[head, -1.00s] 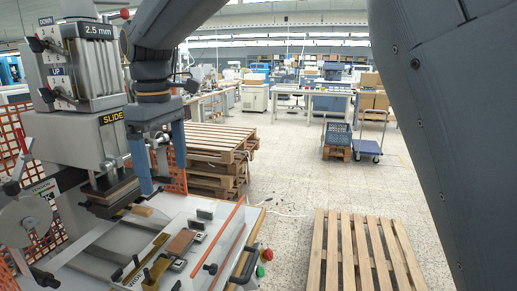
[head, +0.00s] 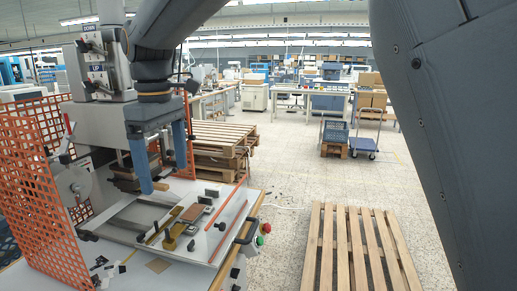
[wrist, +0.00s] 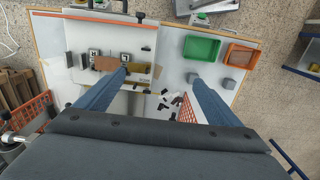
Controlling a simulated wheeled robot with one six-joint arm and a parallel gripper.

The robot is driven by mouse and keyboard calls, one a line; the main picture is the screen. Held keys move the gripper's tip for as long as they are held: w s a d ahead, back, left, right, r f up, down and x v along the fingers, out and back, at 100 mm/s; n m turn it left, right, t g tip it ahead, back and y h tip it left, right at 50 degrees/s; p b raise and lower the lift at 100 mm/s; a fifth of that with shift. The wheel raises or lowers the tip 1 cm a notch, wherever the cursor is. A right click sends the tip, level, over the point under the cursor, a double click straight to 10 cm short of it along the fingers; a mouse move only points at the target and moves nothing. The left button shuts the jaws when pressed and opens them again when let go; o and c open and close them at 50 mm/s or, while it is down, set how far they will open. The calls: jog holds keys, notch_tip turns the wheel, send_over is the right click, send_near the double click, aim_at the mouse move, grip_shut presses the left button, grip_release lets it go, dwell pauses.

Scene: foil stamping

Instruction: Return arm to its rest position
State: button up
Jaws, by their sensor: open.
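My gripper (head: 163,178) hangs from my arm at the left of the head view, with its two blue fingers spread and nothing between them. In the picture it overlaps the stamping press (head: 108,125); I cannot tell the exact gap. In the wrist view my gripper (wrist: 160,72) also shows open and empty, above the worktable (wrist: 228,97). A white plate (head: 228,212) on the table carries a brown block (head: 191,213), brass-coloured parts and dark clamps.
An orange mesh guard (head: 38,190) stands at the press's left. A wooden pallet (head: 356,245) lies on the floor at right, with stacked pallets (head: 218,150) behind the table. Green (wrist: 201,47) and orange (wrist: 241,54) trays sit on the table. Floor between the pallets is clear.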

jog(key=w+d+f+m+b, duration=0.1)
jog(key=d+f, duration=0.2)
jog(key=w+d+f+m, duration=0.1)
jog(key=d+f, duration=0.2)
jog(key=d, duration=0.1)
jog(key=w+d+f+m+b, duration=0.1)
jog(key=d+f, duration=0.1)
jog(key=d, duration=0.2)
jog(key=shift+w+f+m+b, duration=0.3)
jog(key=shift+w+f, duration=0.05)
jog(key=shift+f, duration=0.05)
jog(key=s+d+f+m+b, duration=0.3)
jog(key=s+d+f+m, duration=0.2)
jog(key=d+f, duration=0.6)
jog(key=s+d+f+m+t+b, duration=0.1)
jog(key=s+d+f+m+b, duration=0.3)
jog(key=d+f, duration=0.8)
jog(key=s+d+m, duration=0.2)
jog(key=d, duration=0.4)
jog(key=shift+f, duration=0.25)
